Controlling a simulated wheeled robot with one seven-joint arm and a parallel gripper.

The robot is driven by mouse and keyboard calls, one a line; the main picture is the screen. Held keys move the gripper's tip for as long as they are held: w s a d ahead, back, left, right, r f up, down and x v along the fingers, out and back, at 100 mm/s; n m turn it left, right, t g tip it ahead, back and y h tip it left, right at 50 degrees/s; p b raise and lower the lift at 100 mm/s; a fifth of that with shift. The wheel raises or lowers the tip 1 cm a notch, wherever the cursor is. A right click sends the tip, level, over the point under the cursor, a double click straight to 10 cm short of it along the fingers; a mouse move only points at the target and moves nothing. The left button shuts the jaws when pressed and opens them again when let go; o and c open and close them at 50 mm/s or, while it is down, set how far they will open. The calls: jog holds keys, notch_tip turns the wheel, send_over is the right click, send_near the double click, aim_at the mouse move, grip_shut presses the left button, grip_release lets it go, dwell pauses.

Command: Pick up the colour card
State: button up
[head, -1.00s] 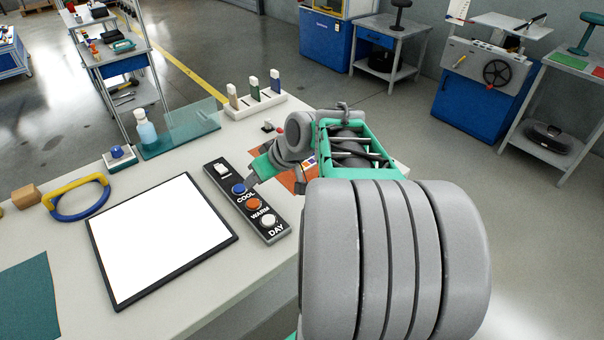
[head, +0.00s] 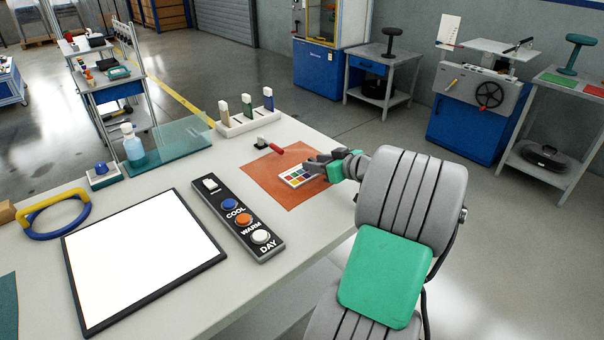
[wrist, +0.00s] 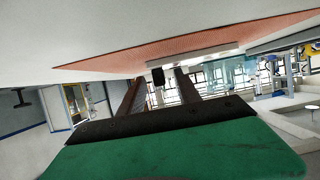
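The colour card (head: 297,178), white with several small coloured squares, lies on the orange mat (head: 265,180) near the table's right edge. My gripper (head: 314,166) is at the card's right side in the head view, low over the mat, with its fingers covering part of that side. I cannot tell if they touch the card. That view looks along the tabletop upside down, and I cannot make out the card's coloured face there.
A button panel (head: 238,219) and a white light panel (head: 146,257) lie left of the mat. A red-handled tool (head: 270,146) touches the mat's far side. Behind it stands a white rack (head: 245,122) with several upright pieces. A glass plate (head: 178,138) is farther left.

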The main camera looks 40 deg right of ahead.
jog(key=shift+c, duration=0.2)
grip_shut()
dwell(0.4)
